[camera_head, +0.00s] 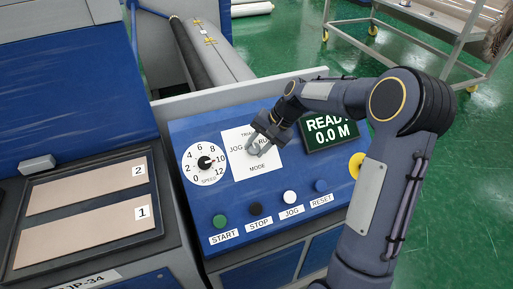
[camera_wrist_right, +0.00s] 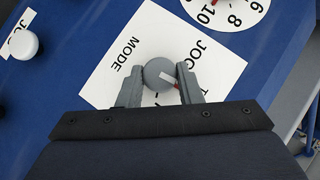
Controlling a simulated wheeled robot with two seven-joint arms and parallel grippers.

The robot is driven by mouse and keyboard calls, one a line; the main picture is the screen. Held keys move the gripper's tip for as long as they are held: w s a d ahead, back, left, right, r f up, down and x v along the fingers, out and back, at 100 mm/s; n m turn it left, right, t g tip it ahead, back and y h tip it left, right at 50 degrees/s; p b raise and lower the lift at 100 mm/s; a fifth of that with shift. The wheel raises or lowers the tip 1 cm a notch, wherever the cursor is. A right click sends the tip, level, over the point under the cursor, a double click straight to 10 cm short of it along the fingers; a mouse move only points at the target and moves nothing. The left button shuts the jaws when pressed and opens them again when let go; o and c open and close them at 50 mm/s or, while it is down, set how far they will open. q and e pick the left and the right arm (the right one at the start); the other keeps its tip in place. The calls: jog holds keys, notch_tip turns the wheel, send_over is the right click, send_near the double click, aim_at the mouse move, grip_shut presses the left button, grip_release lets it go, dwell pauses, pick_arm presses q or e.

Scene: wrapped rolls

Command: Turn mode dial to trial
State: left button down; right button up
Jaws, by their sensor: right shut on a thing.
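The mode dial is a round grey knob, seen best in the right wrist view (camera_wrist_right: 158,73). It sits on a white label plate (camera_head: 265,167) marked JOG, MODE and partly hidden TRIAL and RUN. A finger partly hides the labels there, so I cannot tell the exact setting. My right gripper (camera_head: 259,147) is shut on the dial, one finger on each side; it also shows in the wrist view (camera_wrist_right: 160,84). My left gripper is not in view.
A speed dial (camera_head: 204,163) is just left of the plate. START (camera_head: 220,221), STOP (camera_head: 255,209), JOG (camera_head: 290,197) and RESET (camera_head: 321,186) buttons lie below. A READY display (camera_head: 330,131) is to the right, partly behind my arm. A yellow button (camera_head: 356,165) stands beside my arm.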

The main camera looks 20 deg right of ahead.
jog(key=shift+s+f+m+t+y, duration=0.1)
jog(key=shift+m+t+y, duration=0.2)
jog(key=shift+m, duration=0.2)
jog(key=shift+b, duration=0.35)
jog(key=o, duration=1)
jog(key=v, duration=0.8)
